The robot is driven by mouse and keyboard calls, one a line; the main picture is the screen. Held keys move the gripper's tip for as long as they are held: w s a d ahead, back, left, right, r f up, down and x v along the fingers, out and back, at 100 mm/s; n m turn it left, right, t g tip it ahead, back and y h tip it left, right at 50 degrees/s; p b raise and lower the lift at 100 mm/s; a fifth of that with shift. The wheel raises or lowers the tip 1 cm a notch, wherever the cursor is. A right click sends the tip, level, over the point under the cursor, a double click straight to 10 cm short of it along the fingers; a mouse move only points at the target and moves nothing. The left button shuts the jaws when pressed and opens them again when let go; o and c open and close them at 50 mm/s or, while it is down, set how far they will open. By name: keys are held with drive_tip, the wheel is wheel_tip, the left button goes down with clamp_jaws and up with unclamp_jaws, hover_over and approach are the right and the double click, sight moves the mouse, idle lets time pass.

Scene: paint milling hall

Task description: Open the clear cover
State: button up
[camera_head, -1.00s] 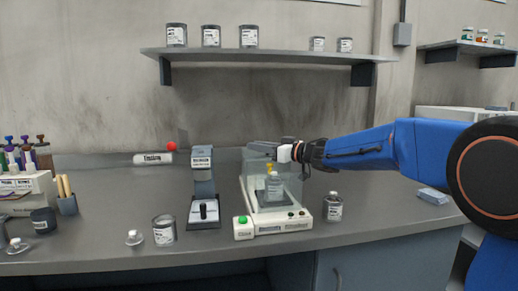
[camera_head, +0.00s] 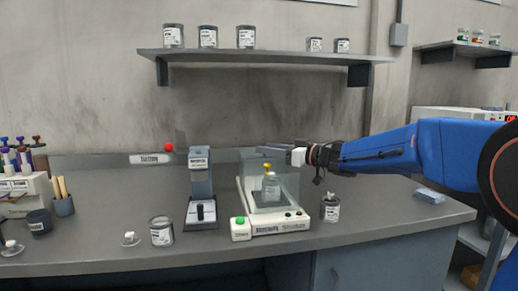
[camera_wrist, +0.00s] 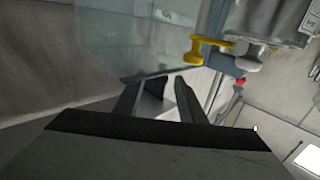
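The clear cover (camera_head: 287,172) is a see-through box on a white scale (camera_head: 278,226) in the middle of the bench. A clear bottle with a pale label (camera_head: 271,187) stands inside it. A yellow piece (camera_head: 267,168) shows just above the bottle; it also shows in the wrist view (camera_wrist: 194,52). My gripper (camera_head: 290,147) is at the cover's top right edge, reaching in from the right. In the wrist view its two fingers (camera_wrist: 157,88) are apart with nothing clearly held between them. Whether they touch the cover is unclear.
A small bottle (camera_head: 330,208) stands to the right and a can (camera_head: 161,231) to the left. A shelf (camera_head: 260,56) with cans hangs above. The right bench is mostly clear.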

drive_tip(key=v, duration=1.1)
drive_tip(key=shift+s+d, duration=0.15)
drive_tip(key=shift+d, duration=0.15)
drive_tip(key=shift+d+r, duration=0.1)
drive_tip(key=s+d+m+t+h, duration=0.4)
drive_tip(key=d+m+t+h, duration=0.65)
drive_tip(key=d, duration=0.65)
drive_tip(key=s+d+f+m+g+h, duration=0.2)
drive_tip(key=s+d+f+g+h, duration=0.55)
drive_tip(key=s+f, duration=0.45)
drive_tip(key=s+f+g, duration=0.2)
drive_tip(key=s+f, duration=0.3)
drive_tip(key=s, duration=0.3)
drive_tip(key=s+a+f+g+y, duration=0.1)
drive_tip(key=s+f+g, duration=0.1)
drive_tip(key=s+f, duration=0.4)
drive_tip(key=s+f+g+y, duration=0.1)
drive_tip(key=s+f+g, duration=0.2)
drive_tip(key=s, duration=0.8)
wheel_tip(320, 180, down, 2)
drive_tip(key=shift+a+f, duration=0.15)
drive_tip(key=shift+a, duration=0.25)
